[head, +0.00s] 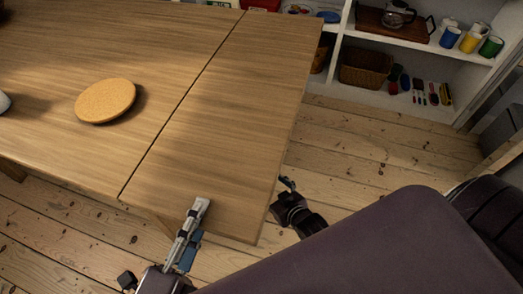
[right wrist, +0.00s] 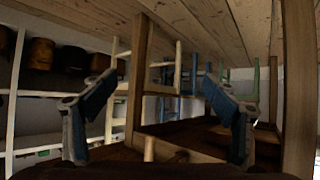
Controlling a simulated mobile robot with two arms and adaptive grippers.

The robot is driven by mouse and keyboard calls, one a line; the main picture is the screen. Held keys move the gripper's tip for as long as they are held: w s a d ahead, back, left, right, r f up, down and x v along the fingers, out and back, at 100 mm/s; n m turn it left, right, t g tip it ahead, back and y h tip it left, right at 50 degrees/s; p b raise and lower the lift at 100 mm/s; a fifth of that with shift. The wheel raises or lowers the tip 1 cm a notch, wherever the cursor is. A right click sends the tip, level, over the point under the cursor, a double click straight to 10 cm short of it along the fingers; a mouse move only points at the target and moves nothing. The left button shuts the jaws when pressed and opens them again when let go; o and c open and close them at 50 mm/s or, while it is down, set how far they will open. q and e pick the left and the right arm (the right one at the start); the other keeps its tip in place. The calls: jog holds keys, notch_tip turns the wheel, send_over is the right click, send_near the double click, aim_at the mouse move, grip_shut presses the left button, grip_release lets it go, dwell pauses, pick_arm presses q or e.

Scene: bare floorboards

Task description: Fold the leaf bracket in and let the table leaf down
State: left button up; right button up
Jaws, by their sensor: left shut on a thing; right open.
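The table leaf (head: 225,130) is level with the tabletop (head: 100,45); a dark seam runs between them. My left gripper (head: 197,222) is shut on the leaf's near edge, one finger lying over the top. My right gripper (head: 287,192) is beside and below the leaf's right edge. In the right wrist view the right gripper (right wrist: 160,100) is open, its blue-padded fingers wide apart. A short light wooden peg (right wrist: 148,148) shows low between them, not visibly touched. The leaf bracket is hidden in the head view; I cannot tell whether the peg belongs to it.
A round cork mat (head: 105,101) lies on the tabletop. White shelves (head: 395,97) with a basket (head: 366,67), mugs and a coffee pot stand at the back right. Floorboards right of the leaf are clear. A wooden post (right wrist: 138,80) and chairs show in the wrist view.

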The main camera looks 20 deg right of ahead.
jog(key=w+r+t+y, duration=0.1)
jog(key=w+r+t, duration=0.2)
jog(key=r, duration=0.4)
jog(key=w+r+t, duration=0.3)
jog(key=r, duration=0.4)
jog(key=shift+w+a, duration=0.2)
jog(key=shift+w, duration=2.5)
jog(key=shift+w+a, duration=0.2)
jog(key=shift+w, duration=2.5)
jog(key=shift+c, duration=0.6)
grip_shut()
